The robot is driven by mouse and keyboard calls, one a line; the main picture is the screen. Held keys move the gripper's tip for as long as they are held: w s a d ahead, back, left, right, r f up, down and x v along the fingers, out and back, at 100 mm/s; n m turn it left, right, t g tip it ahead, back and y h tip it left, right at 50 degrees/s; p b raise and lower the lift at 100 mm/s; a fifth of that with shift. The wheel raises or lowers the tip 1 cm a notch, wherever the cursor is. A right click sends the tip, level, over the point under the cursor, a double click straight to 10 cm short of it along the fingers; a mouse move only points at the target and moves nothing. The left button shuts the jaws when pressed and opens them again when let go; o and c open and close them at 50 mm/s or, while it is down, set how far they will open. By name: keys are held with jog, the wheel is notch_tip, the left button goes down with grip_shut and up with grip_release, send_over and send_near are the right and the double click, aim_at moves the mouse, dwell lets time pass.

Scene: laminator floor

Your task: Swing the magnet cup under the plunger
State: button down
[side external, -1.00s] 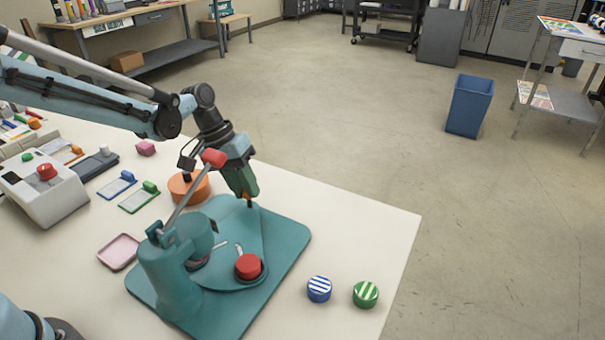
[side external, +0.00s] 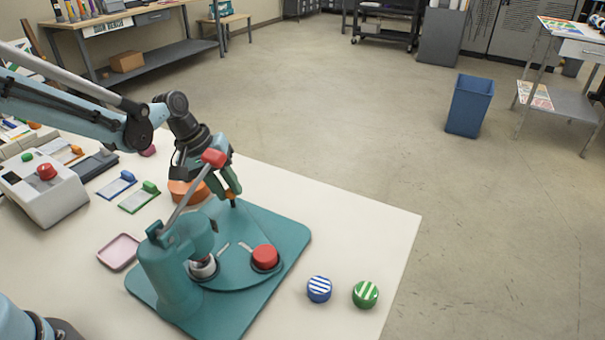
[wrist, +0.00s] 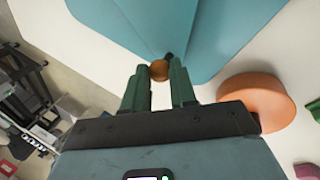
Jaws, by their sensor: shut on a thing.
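The teal button press (side external: 165,275) stands on its teal base plate, with a grey lever ending in a red grip. Its swing plate (side external: 232,264) carries two cups. One cup (side external: 203,268), with a pale metallic top, sits at the left, close below the plunger (side external: 203,240); exact alignment cannot be told. The other cup holds a red round piece (side external: 265,256) and sits out at the right. My gripper (side external: 233,200) is at the plate's back edge. In the wrist view my gripper (wrist: 160,78) is shut on a small orange knob (wrist: 159,70).
An orange round block (side external: 186,191) is close beside my gripper. A blue striped disc (side external: 319,289) and a green striped disc (side external: 366,294) lie at the right. A pink tray (side external: 119,252) is left of the press. A white box with a red button (side external: 46,172) stands further left.

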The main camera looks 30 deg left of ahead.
jog(key=shift+s+a, duration=0.1)
jog(key=shift+s, duration=0.05)
dwell(0.4)
jog(key=c, duration=0.9)
grip_release()
jog(key=v, duration=1.2)
jog(key=s+d+f+m+t+y, duration=0.1)
jog(key=s+f+m+t+y, duration=0.1)
jog(key=s+m, duration=0.4)
jog(key=s+t+y, duration=0.1)
jog(key=s+t, duration=0.1)
jog(key=s, duration=0.2)
jog(key=shift+s+m+t, duration=0.4)
